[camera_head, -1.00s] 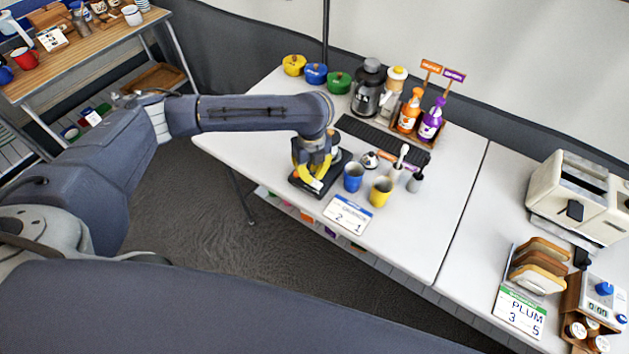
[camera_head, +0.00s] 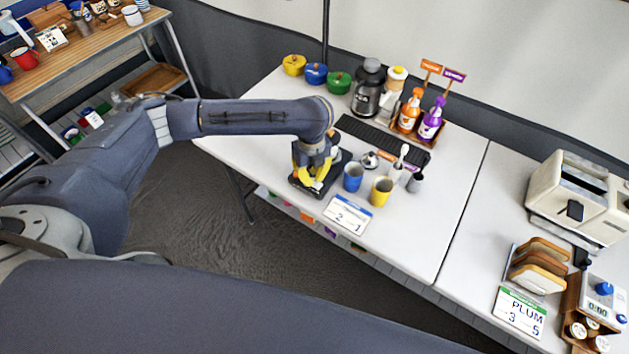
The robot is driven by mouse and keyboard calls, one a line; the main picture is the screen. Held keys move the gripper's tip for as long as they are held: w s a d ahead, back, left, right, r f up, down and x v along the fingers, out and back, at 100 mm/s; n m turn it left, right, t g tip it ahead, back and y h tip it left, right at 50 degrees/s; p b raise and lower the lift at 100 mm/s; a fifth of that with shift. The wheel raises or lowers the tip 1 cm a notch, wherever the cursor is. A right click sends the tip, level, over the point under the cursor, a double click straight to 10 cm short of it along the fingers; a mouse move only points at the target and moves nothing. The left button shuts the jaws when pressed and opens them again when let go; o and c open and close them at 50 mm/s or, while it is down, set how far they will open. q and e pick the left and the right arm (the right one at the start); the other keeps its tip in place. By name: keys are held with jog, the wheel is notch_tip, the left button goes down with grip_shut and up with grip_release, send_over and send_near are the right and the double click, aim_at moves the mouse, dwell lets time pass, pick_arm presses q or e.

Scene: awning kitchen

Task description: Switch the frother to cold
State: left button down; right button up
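A dark machine with a flat black base (camera_head: 335,179) stands near the front left of the white table; it is probably the frother. My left gripper (camera_head: 313,185), with yellow fingers, points down right over the front of this machine and hides much of it. I cannot tell whether its fingertips touch it, nor whether the fingers are apart or together. The hot/cold switch cannot be made out. My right gripper is not in view.
A blue cup (camera_head: 353,178) and a yellow cup (camera_head: 381,191) stand close to the machine's right. A number card (camera_head: 347,215) lies at the table's front edge. Behind are a black mat (camera_head: 365,137), syrup bottles (camera_head: 409,113) and a grinder-like appliance (camera_head: 368,92).

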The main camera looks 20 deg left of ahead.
pick_arm(q)
jog(key=shift+f, duration=0.9)
dwell(0.5)
jog(key=shift+r, duration=3.55)
